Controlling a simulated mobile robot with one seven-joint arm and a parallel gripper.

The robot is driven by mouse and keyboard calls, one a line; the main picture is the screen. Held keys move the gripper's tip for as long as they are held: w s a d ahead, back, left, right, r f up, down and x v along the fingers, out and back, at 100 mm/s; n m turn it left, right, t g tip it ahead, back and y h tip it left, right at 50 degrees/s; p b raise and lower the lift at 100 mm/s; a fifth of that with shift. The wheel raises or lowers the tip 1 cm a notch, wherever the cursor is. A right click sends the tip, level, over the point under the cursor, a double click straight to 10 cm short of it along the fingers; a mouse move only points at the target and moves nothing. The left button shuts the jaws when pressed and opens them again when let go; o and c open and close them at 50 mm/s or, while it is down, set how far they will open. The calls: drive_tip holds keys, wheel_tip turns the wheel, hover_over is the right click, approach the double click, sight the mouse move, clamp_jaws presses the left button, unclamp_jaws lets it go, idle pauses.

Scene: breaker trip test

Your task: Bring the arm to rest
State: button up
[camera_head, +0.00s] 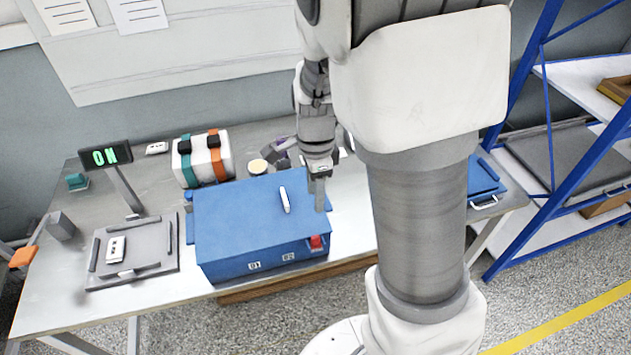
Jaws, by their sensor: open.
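My gripper (320,194) points down over the right part of the blue box's top. Its fingers look narrow from this side, and I see nothing held between them. I cannot tell whether a fingertip touches the box. The blue box (235,220) stands on the table (55,300). It has a white lever (285,200) on top, a red switch (316,242) at its front right corner and small labels on its front. A display (105,156) on a stand at the left reads "ON" in green. My arm and column hide the table's right middle part.
A grey tray (158,262) with a white outlet piece (116,250) lies left of the box. A white case with teal and orange straps (203,158) stands behind it. A blue panel (484,182) lies at the table's right. A blue-framed shelf (545,130) stands further right.

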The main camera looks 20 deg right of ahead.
drive_tip(key=shift+r, duration=0.95)
drive_tip(key=s+r+n+t, duration=0.5)
drive_tip(key=s+r+n, duration=0.9)
drive_tip(key=r+n, duration=0.2)
drive_tip(key=shift+n+t, duration=0.3)
drive_tip(key=shift+n, duration=0.7)
drive_tip(key=shift+r, duration=0.1)
